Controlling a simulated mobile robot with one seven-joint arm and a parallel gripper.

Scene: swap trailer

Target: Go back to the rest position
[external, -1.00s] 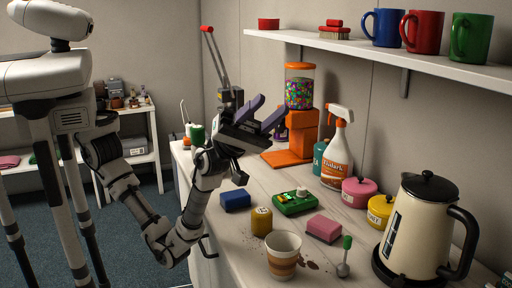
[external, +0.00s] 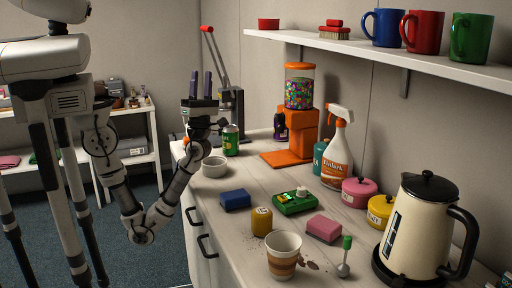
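My gripper (external: 200,86) shows in the external view at the left end of the counter. It points upward with its two purple fingers apart and nothing between them. It is above the counter's left edge, clear of the things there. My arm bends down beside the counter and back up to the gripper.
A white bowl (external: 215,167) and a green can (external: 230,140) stand near my wrist on the counter (external: 225,216). Behind are a lever press (external: 232,100) and an orange candy dispenser (external: 299,110). A paper cup (external: 283,255) and kettle (external: 425,225) stand nearer.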

